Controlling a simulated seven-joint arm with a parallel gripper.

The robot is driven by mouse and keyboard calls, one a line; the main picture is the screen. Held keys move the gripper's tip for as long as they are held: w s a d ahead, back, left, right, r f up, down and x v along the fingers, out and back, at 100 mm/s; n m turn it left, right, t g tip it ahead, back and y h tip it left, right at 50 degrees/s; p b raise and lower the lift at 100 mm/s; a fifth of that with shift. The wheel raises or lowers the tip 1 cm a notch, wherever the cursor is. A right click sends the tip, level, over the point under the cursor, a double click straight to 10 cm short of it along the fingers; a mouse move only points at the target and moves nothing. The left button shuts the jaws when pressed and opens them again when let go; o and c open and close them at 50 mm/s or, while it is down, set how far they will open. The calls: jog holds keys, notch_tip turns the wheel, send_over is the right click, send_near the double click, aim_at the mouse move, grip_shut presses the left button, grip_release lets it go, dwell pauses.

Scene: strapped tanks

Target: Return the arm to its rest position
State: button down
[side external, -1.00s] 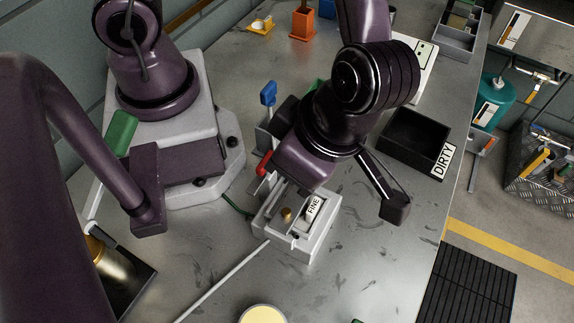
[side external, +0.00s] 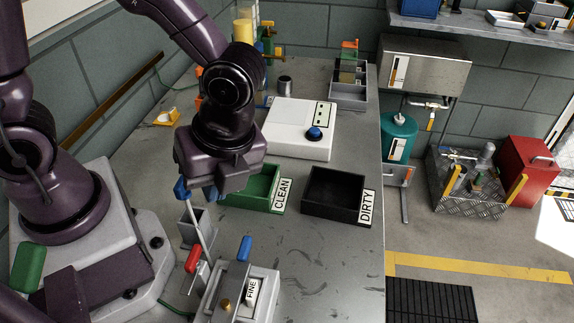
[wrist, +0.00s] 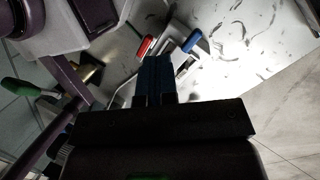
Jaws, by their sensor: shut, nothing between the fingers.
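My gripper (side external: 212,192) hangs from my purple arm above the bench, in front of the green CLEAN tray (side external: 253,187) in the side view. It is shut and holds nothing. In the wrist view its dark blue fingers (wrist: 155,72) are together. The grey FINE fixture (side external: 238,296) lies below and nearer the camera, apart from my gripper. A red handle (side external: 193,260) and a blue handle (side external: 244,248) stand at it; the wrist view shows the red handle (wrist: 145,47) and the blue handle (wrist: 192,40) too.
A blue-handled tool (side external: 182,188) stands in a grey holder (side external: 195,225) close beside my gripper. The black DIRTY tray (side external: 336,195) is to the right, and a white box with a blue knob (side external: 297,130) is behind. The bench front right (side external: 335,270) is clear.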

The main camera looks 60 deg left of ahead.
jog(key=a+r+n+t+h, duration=0.2)
jog(key=a+r+n+t, duration=0.5)
jog(key=a+r+n, duration=0.5)
notch_tip(320, 180, up, 3)
jog(key=n, duration=0.7)
jog(key=shift+a+f+t+h, duration=0.15)
jog(key=shift+a+t+h, duration=0.1)
jog(key=shift+t+h, duration=0.05)
